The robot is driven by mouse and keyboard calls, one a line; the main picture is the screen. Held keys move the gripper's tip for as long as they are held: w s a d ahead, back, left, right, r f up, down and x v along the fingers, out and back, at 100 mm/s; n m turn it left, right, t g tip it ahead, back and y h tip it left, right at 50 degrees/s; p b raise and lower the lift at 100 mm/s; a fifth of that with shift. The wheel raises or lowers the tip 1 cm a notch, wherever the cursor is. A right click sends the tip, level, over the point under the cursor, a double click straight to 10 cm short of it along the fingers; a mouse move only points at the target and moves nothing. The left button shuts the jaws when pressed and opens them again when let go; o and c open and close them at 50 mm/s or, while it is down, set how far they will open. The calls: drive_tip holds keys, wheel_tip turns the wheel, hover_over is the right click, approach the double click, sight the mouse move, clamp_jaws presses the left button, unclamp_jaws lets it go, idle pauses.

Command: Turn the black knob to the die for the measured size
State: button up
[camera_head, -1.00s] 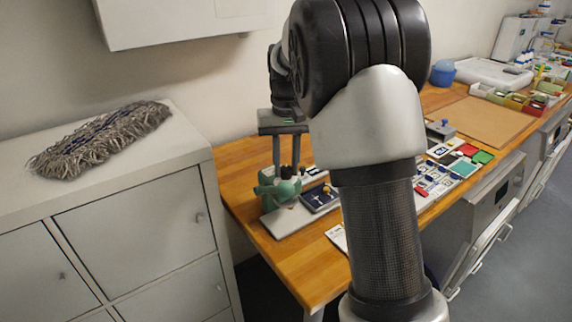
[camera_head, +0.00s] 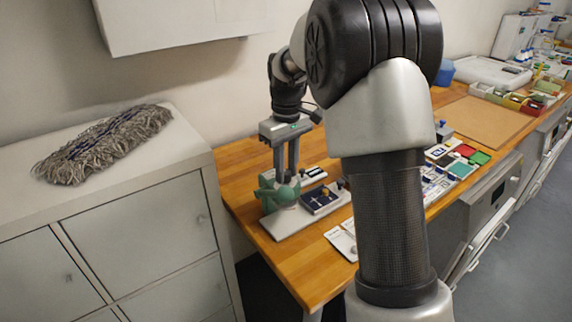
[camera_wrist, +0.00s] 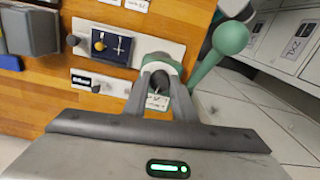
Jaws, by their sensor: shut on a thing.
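The green tool (camera_head: 268,196) stands on a pale base plate (camera_head: 285,226) near the table's left end. In the wrist view its green ring (camera_wrist: 172,66) lies beyond my fingers, with a green ball handle (camera_wrist: 230,39) to the right. My gripper (camera_head: 286,176) points down over it. In the wrist view my gripper (camera_wrist: 161,84) is shut on the black knob (camera_wrist: 160,82), one finger on each side. The fingers hide much of the knob, and I cannot read which die it points to. A small marked white label (camera_wrist: 157,102) shows between the fingers.
A dark blue panel (camera_head: 313,203) with a brass knob and a white cross is beside the green tool. A white card (camera_head: 342,243) lies near the table's front edge. Coloured cards (camera_head: 463,169) lie further right. A grey block (camera_wrist: 30,32) is at the wrist view's left.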

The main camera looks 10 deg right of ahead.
drive_tip(key=n+p, duration=0.2)
drive_tip(key=n, duration=0.3)
drive_tip(key=shift+r+n, duration=0.15)
drive_tip(key=shift+n, duration=0.15)
drive_tip(key=n+p, duration=0.2)
drive_tip(key=n, duration=0.3)
drive_tip(key=shift+w+n, duration=0.1)
drive_tip(key=shift+n, duration=0.2)
drive_tip(key=o, duration=1)
drive_tip(key=shift+o, duration=0.2)
wheel_tip(320, 180, up, 17)
drive_tip(key=shift+p, duration=0.45)
drive_tip(key=shift+r, duration=0.1)
